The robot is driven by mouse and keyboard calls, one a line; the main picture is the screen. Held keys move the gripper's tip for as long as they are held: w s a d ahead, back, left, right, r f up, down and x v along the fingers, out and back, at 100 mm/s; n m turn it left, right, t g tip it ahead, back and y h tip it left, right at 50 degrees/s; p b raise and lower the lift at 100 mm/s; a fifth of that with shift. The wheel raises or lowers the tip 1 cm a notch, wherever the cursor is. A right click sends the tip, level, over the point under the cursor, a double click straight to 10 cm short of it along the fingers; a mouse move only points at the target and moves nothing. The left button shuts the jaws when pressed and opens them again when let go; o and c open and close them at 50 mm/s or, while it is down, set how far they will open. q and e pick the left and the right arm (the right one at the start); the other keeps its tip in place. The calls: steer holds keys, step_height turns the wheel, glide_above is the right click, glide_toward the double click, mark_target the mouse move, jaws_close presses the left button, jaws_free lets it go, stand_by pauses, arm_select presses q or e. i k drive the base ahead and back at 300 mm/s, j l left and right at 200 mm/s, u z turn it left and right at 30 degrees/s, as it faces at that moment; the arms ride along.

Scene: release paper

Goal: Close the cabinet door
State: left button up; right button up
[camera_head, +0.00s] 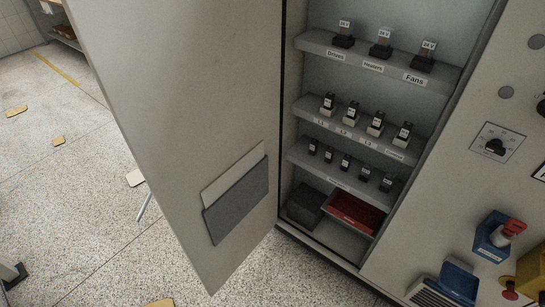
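The cabinet door (190,90) is a tall light grey panel that stands wide open, swung out to the left of the cabinet. A dark grey pocket (238,201) with a pale sheet showing above its edge is fixed on the door's inner face. The open cabinet shows several shelves (345,116) with small labelled devices. The cabinet's front panel (445,190) is to the right of the opening. Neither of my grippers can be seen in this view.
A red tray (357,212) and a dark box (306,204) sit at the cabinet's bottom. Speckled floor (75,190) left of the door is mostly clear.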

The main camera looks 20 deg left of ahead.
mark_target(192, 87)
steer(key=j+z, duration=0.55)
steer(key=z, duration=0.2)
steer(key=j+z, duration=0.4)
steer(key=k+j, duration=0.1)
steer(key=j, duration=0.35)
steer(key=k+j, duration=0.15)
steer(key=j, duration=0.35)
steer(key=k+j, duration=0.1)
steer(key=j, duration=0.35)
steer(key=k+j, duration=0.1)
steer(key=j, duration=0.4)
